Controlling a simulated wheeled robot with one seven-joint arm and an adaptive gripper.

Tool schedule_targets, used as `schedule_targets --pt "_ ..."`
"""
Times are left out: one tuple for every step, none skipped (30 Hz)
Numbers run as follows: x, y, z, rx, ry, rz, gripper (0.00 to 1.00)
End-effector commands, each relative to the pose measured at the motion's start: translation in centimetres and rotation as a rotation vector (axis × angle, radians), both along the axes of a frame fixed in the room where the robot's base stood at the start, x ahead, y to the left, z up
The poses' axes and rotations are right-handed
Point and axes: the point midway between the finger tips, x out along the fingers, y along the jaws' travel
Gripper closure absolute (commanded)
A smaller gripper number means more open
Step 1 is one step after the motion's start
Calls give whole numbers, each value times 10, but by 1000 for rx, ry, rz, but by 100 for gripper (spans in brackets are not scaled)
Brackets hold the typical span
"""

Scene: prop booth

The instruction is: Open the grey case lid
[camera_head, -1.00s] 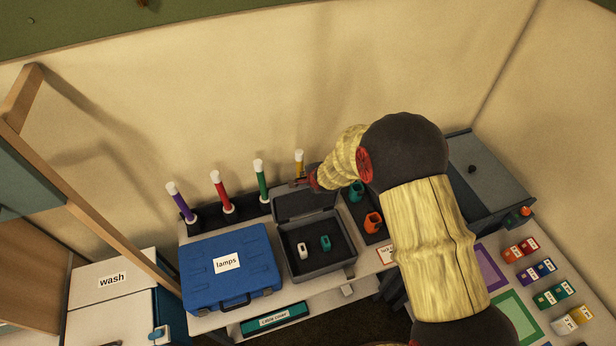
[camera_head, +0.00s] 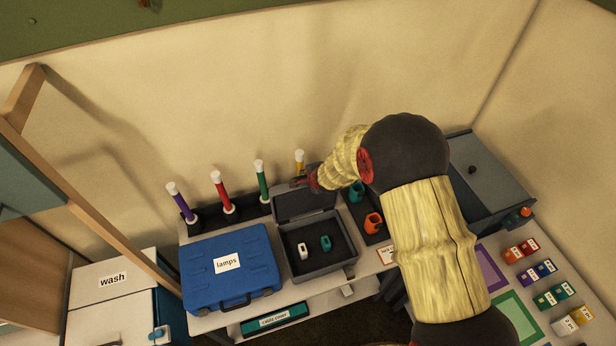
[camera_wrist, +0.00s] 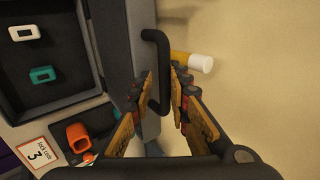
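The grey case (camera_head: 318,268) stands on the bench with its lid (camera_head: 305,202) raised, tilted up at the back. The lid shows edge-on in the wrist view (camera_wrist: 118,50), with its dark bar handle (camera_wrist: 158,45) on the outer side. My gripper (camera_wrist: 162,78) is at the handle, one finger on each side of it. The fingers look parted, with a narrow gap around the bar; any light contact is hard to judge. In the head view my gripper (camera_head: 300,182) is at the lid's top edge, partly hidden by my arm.
A white piece (camera_head: 303,251) and a teal piece (camera_head: 325,243) lie inside the case. A blue lamps case (camera_head: 205,273) stands to its left. Coloured sticks (camera_head: 222,195) stand behind. An orange holder (camera_head: 373,222) and a teal one (camera_head: 356,191) are at right.

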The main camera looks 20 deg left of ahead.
Motion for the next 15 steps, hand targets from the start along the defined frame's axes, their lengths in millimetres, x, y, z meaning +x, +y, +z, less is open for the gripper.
schedule_targets --pt "-1 -1 -2 -2 2 0 83" --pt "-1 -1 -1 -2 2 0 83" --pt "-2 -1 -1 -2 2 0 83" --pt "-2 -1 0 -2 2 0 83" --pt "-3 -2 1 -2 2 0 83" --pt "-5 -3 4 -2 2 0 83" --pt "-6 -4 7 -2 2 0 83" --pt "-8 -5 10 -1 1 0 83" --pt "-10 -7 15 -1 1 0 83" --pt "-13 -9 19 -1 0 1 83" --pt "-16 -11 24 -1 0 1 83" --pt "-20 -13 29 -1 0 1 83" --pt "-23 -15 35 0 -1 1 83" --pt "-26 -18 39 1 -1 0 83" --pt "-30 -20 46 1 -1 0 83"
